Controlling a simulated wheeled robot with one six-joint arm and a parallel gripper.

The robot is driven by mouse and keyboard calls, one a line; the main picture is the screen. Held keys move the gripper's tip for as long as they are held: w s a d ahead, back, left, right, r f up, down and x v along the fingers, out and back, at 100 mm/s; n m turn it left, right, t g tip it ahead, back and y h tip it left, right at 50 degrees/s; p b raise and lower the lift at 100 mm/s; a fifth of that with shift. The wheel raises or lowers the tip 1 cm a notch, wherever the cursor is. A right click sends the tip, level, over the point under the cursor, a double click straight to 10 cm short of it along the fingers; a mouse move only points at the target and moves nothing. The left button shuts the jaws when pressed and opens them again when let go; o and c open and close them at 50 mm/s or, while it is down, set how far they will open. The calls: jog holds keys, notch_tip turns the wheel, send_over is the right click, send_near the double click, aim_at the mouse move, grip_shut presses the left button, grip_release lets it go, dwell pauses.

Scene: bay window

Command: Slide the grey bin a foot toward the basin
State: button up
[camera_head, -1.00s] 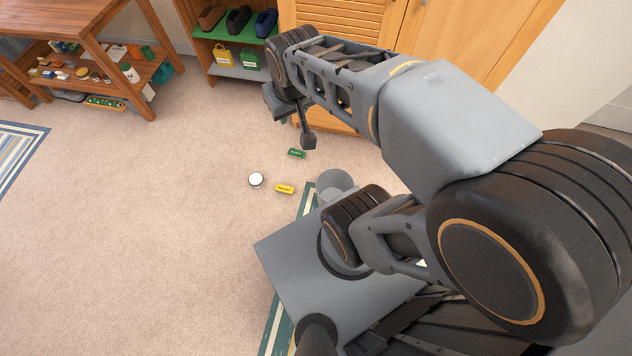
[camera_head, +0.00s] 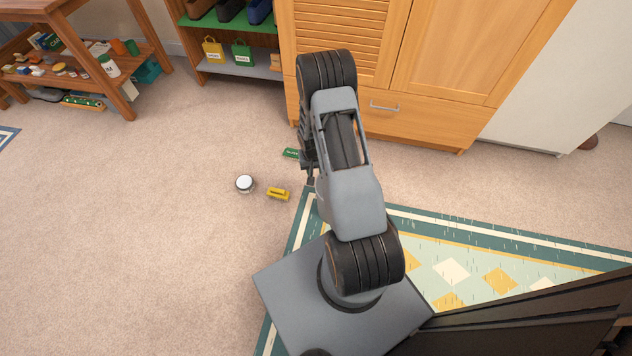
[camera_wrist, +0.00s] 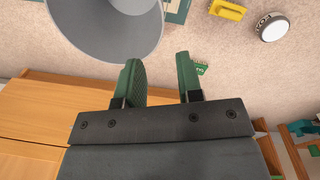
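The grey bin (camera_wrist: 90,38) is a wide, round, tapered grey shape at the top left of the wrist view. It is cut off by the frame edge. In the head view my arm hides most or all of it. My gripper (camera_wrist: 157,65) has two green fingers standing apart with nothing between them. The left finger appears close to the bin's edge in the picture; I cannot tell whether they touch. In the head view the gripper hangs low beside the arm and its fingers are hard to make out. I cannot pick out a basin in either view.
A yellow object (camera_head: 278,194), a white-topped round object (camera_head: 245,184) and a green card (camera_head: 291,154) lie on the carpet. A patterned rug (camera_head: 480,238) is at the right. A wooden cabinet (camera_head: 440,120) and a workbench (camera_head: 85,40) stand behind. Carpet at left is clear.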

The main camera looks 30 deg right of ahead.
aim_at(319, 182)
jog(key=shift+s+d+f, duration=0.1)
jog(key=shift+s+f, duration=0.1)
jog(key=shift+f, duration=0.65)
jog(key=shift+s+d+f, duration=0.1)
jog(key=shift+s+f, duration=0.05)
jog(key=shift+f, duration=0.65)
jog(key=f+b, duration=0.2)
jog(key=f, duration=0.2)
jog(key=f+b, duration=0.1)
jog(key=f, duration=0.4)
jog(key=f+b, duration=0.2)
jog(key=f, duration=0.2)
jog(key=shift+s+d+f+b, duration=0.15)
jog(key=shift+d+f+b, duration=0.15)
jog(key=shift+f+b, duration=0.1)
grip_shut()
